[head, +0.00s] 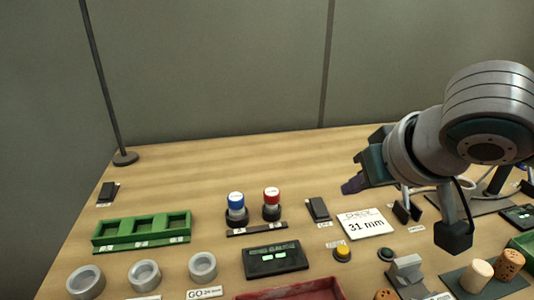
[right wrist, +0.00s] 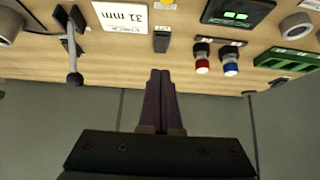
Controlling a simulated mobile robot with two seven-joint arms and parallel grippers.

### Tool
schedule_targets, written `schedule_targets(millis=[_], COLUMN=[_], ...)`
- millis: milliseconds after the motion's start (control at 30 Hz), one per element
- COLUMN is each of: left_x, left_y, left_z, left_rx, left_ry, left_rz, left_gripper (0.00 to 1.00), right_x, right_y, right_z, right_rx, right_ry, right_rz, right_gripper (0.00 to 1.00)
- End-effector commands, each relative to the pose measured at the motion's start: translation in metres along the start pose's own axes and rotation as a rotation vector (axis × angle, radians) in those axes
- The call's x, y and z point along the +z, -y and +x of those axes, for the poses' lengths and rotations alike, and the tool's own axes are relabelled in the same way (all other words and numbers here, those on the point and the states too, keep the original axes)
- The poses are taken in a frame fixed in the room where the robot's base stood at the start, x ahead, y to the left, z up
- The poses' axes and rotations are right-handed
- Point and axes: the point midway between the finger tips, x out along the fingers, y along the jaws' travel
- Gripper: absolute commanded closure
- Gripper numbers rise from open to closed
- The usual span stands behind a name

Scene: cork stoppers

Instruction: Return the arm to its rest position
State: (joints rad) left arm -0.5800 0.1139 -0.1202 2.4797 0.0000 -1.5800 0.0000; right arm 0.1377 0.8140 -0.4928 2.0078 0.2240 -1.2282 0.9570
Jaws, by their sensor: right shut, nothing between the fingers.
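My right arm comes in from the right in the head view, and its right gripper (head: 355,185) hangs above the table behind the white card reading 31 mm. In the right wrist view the right gripper (right wrist: 160,75) has its two dark fingers together with nothing between them. The fingers point over the table's far edge area, clear of the objects. My left gripper is not in view.
The wooden table (head: 210,165) holds a green three-slot tray (head: 142,231), blue (head: 236,199) and red (head: 271,196) capped pieces, a dark display (head: 275,259), grey rings (head: 144,275), a 31 mm card (head: 365,224), corks (head: 477,275) and a red tray (head: 290,291). The back left is clear.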

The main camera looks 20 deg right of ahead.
Motion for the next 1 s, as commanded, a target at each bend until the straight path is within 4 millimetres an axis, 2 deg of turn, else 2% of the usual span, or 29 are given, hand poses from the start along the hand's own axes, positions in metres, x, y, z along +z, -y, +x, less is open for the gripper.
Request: schedule_targets(millis=[300, 367, 433, 600, 667, 767, 900, 967, 1000], left_x=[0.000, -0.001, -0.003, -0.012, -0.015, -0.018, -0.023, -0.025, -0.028], left_y=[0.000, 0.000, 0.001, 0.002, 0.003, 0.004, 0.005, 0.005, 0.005], left_z=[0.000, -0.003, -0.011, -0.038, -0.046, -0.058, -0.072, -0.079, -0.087], left_rx=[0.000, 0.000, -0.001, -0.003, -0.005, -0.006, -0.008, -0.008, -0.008], left_ry=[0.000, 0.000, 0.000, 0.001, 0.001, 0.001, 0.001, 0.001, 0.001], left_rz=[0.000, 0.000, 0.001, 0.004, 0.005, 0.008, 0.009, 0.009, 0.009], left_gripper=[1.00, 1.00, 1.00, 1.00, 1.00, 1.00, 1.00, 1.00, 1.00], right_x=[0.000, 0.004, 0.015, 0.064, 0.079, 0.100, 0.124, 0.134, 0.132], right_y=[0.001, 0.005, 0.018, 0.054, 0.059, 0.061, 0.053, 0.047, 0.044], right_z=[0.000, -0.003, -0.013, -0.064, -0.083, -0.112, -0.150, -0.167, -0.179], right_rx=[-0.002, -0.011, -0.037, -0.125, -0.145, -0.164, -0.169, -0.167, -0.165], right_ry=[0.001, 0.010, 0.037, 0.149, 0.187, 0.245, 0.330, 0.371, 0.384], right_rz=[-0.001, -0.011, -0.044, -0.182, -0.222, -0.276, -0.330, -0.349, -0.362], right_gripper=[1.00, 1.00, 1.00, 1.00, 1.00, 1.00, 1.00, 1.00, 1.00])
